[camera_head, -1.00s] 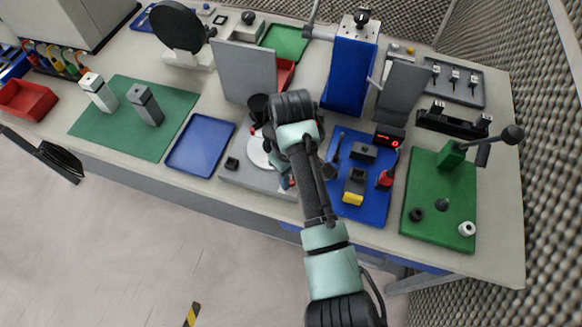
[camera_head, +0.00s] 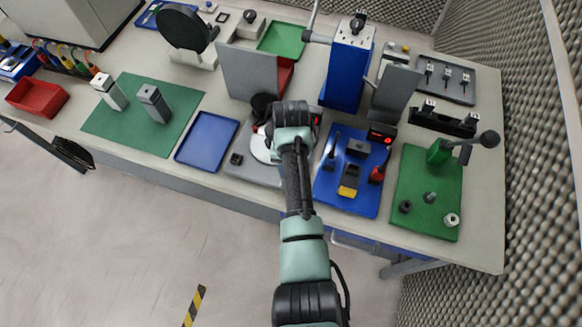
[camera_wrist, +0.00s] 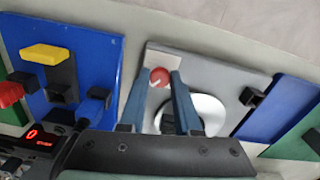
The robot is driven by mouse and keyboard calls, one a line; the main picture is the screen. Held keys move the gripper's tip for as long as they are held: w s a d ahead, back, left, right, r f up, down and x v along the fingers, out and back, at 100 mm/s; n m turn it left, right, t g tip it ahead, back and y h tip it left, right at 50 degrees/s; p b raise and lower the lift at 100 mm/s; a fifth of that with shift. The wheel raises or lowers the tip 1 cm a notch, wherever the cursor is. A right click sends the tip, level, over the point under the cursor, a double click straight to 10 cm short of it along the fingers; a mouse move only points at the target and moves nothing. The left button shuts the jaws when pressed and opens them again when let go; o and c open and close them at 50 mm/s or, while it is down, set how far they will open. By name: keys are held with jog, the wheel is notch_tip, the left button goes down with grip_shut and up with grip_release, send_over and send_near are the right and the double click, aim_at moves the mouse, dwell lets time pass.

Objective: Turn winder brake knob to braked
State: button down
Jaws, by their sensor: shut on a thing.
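The winder brake knob is a small red round knob (camera_wrist: 160,77) with a white mark, on the winder's grey base plate (camera_wrist: 215,66) in the wrist view. My gripper (camera_wrist: 161,84) has its two blue fingers on either side of the knob and is shut on it. The winder's white disc (camera_wrist: 206,112) lies just beside the right finger. In the head view my own wrist hides the knob and fingertips. The grey base plate (camera_head: 238,163) and part of the white disc (camera_head: 259,148) show there, left of my wrist.
A blue board (camera_head: 332,193) with a yellow-ended part and a red part stands close right of the winder. An empty blue tray (camera_head: 207,142) lies to its left. An upright grey panel (camera_head: 249,71) stands behind. A green board (camera_head: 417,216) is farther right.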

jog(key=shift+m, duration=1)
jog(key=c, duration=0.6)
grip_release()
notch_tip(320, 180, up, 13)
